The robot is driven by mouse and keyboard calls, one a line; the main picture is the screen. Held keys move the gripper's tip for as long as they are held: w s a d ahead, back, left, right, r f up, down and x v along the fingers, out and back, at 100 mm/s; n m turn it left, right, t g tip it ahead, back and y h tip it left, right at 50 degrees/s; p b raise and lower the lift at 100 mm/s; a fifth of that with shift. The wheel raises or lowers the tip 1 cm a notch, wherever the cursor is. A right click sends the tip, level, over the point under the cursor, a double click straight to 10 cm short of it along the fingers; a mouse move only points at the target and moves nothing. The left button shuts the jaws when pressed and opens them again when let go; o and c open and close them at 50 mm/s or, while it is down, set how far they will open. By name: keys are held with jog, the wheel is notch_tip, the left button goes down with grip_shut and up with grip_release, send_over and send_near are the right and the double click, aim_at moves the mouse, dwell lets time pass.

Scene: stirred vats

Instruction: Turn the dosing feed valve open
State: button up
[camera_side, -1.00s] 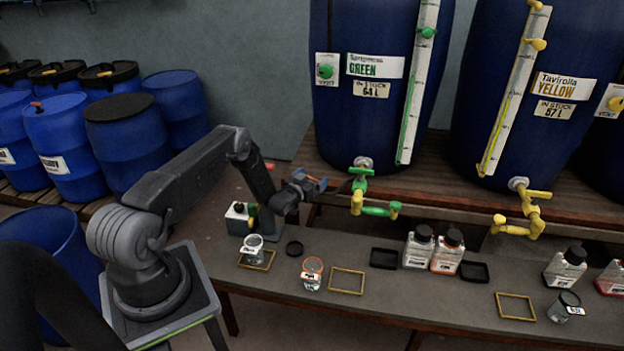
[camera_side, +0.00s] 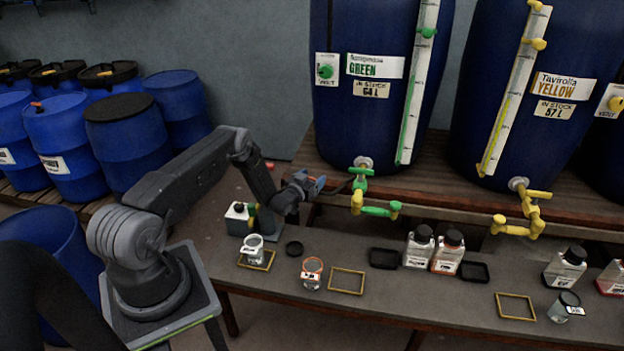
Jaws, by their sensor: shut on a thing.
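My gripper (camera_side: 318,185) is at the end of the arm, left of the green vat's tap and in front of the wooden shelf. A thin dark part reaches right from there towards the green tap (camera_side: 362,182).
Below stands a bench (camera_side: 330,312) with a glass beaker (camera_side: 253,248), an orange-rimmed beaker (camera_side: 312,273), empty frames and several bottles. The yellow tap (camera_side: 530,212) is farther right.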

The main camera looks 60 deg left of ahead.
jog(key=n+g+y, duration=0.1)
jog(key=n+y, duration=0.1)
jog(key=shift+w+d+y, duration=0.1)
jog(key=shift+y, duration=0.2)
jog(key=shift+n+g+y, duration=1.2)
jog(key=shift+g+y, duration=0.2)
jog(key=shift+y, duration=0.1)
jog(key=o, duration=0.9)
jog(key=shift+o, duration=0.2)
jog(key=v, duration=1.4)
jog(key=shift+r, duration=0.1)
